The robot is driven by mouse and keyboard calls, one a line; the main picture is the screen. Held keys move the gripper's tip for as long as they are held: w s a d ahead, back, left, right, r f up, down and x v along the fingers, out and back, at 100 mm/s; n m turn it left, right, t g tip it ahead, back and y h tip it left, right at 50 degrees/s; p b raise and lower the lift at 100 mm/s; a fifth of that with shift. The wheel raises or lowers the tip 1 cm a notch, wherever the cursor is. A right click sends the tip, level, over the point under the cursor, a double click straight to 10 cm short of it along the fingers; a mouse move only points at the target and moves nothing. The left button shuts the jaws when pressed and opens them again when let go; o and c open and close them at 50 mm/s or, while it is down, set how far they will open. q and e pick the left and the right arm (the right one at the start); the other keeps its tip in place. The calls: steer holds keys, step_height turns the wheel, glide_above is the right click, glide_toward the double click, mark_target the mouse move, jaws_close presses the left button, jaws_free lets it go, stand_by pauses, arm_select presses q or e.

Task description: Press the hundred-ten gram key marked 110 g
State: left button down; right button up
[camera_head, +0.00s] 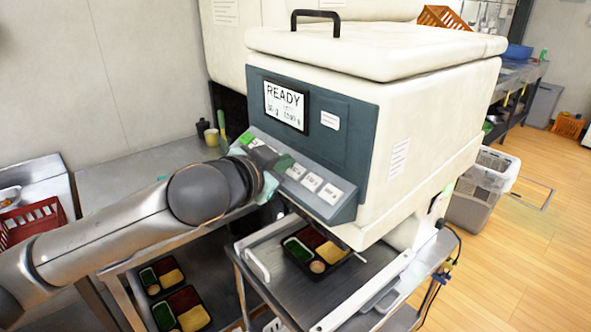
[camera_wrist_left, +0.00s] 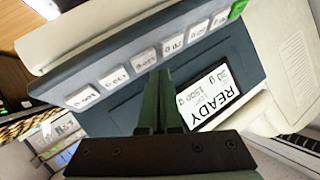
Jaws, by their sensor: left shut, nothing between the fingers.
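The white machine (camera_head: 400,105) has a slanted key panel below its display. The display (camera_head: 284,106) reads READY; it also shows in the wrist view (camera_wrist_left: 215,95). A row of white keys (camera_head: 312,182) and one green key (camera_head: 247,138) sit on the panel. The marks on the keys are too small to read, so I cannot tell which is 110 g. My left gripper (camera_head: 284,162) is shut and empty, its tips over the panel, hiding some keys. In the wrist view, the gripper (camera_wrist_left: 158,72) points at the panel near a middle key (camera_wrist_left: 145,60); I cannot tell whether it touches. My right gripper is not in view.
A bento tray (camera_head: 318,250) with food sits under the machine. More filled trays (camera_head: 182,308) lie on a lower shelf at left. A red crate (camera_head: 33,222) stands at far left, and a grey bin (camera_head: 480,190) stands on the floor to the right.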

arm_select(q)
steer(key=shift+f, duration=0.1)
steer(key=shift+w+d+f, duration=0.1)
steer(key=shift+d+f, duration=0.1)
steer(key=shift+f, duration=0.05)
steer(key=shift+w+d+f, duration=0.1)
steer(key=shift+d+f, duration=0.1)
steer(key=shift+f, duration=0.25)
stand_by(0.6)
steer(key=shift+r, duration=0.1)
steer(key=shift+s+a+r+p, duration=0.2)
steer(key=shift+a+r+p, duration=0.2)
steer(key=shift+r+p, duration=0.25)
steer(key=r+p, duration=0.1)
steer(key=s+a+r+p, duration=0.1)
steer(key=r+p, duration=0.1)
steer(key=a+r+p, duration=0.1)
steer(key=shift+s+r, duration=0.2)
steer(key=shift+s, duration=0.05)
stand_by(0.4)
